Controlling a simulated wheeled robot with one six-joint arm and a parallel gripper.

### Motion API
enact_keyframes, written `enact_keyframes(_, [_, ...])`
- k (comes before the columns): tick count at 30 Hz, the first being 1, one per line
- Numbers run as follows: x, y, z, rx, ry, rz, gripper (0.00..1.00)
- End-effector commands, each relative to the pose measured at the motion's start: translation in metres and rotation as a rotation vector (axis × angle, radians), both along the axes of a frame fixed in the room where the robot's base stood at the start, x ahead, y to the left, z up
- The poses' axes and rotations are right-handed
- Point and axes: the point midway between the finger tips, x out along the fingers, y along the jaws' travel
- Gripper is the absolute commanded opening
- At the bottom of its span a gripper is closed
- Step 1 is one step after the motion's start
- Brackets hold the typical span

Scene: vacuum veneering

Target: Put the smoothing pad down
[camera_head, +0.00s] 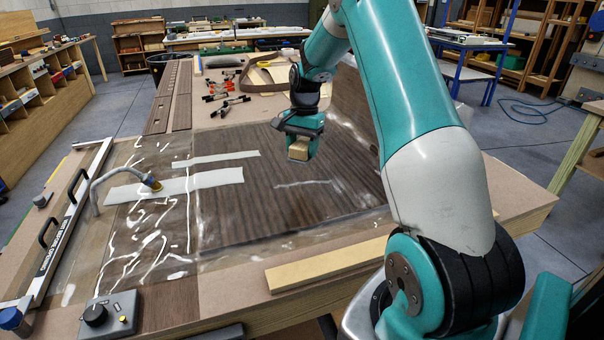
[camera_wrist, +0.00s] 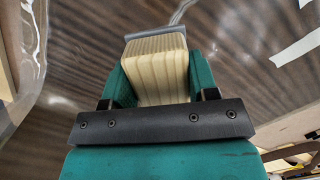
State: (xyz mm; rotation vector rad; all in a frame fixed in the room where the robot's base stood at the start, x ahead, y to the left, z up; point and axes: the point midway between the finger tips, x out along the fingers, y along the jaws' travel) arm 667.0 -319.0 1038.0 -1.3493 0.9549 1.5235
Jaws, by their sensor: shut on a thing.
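My gripper (camera_head: 303,140) is over the dark veneered panel (camera_head: 240,215), right of the white tape strips. Its jaws are shut on the smoothing pad (camera_head: 299,149), a pale wooden block. In the wrist view the pad (camera_wrist: 157,70) sits between the two green fingers (camera_wrist: 160,85), with a grey edge at its far end. The pad appears to be just above or touching the sheet; I cannot tell which. Clear, shiny film covers the panel, and the pad's underside is hidden.
White tape strips (camera_head: 175,187) lie left of the gripper. Several clamps (camera_head: 225,95) lie behind. A wooden batten (camera_head: 325,264) and a control box (camera_head: 105,317) lie at the front. The back-left tabletop holds long veneer strips (camera_head: 172,95).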

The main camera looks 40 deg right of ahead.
Motion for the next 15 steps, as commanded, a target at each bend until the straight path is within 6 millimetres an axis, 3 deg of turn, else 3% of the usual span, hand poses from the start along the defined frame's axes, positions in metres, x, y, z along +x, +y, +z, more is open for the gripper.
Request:
enact_keyframes(4, [-0.001,0.000,-0.032,0.002,0.004,0.000,0.16])
enact_keyframes(15, [-0.002,-0.002,-0.077,0.002,0.003,-0.004,0.16])
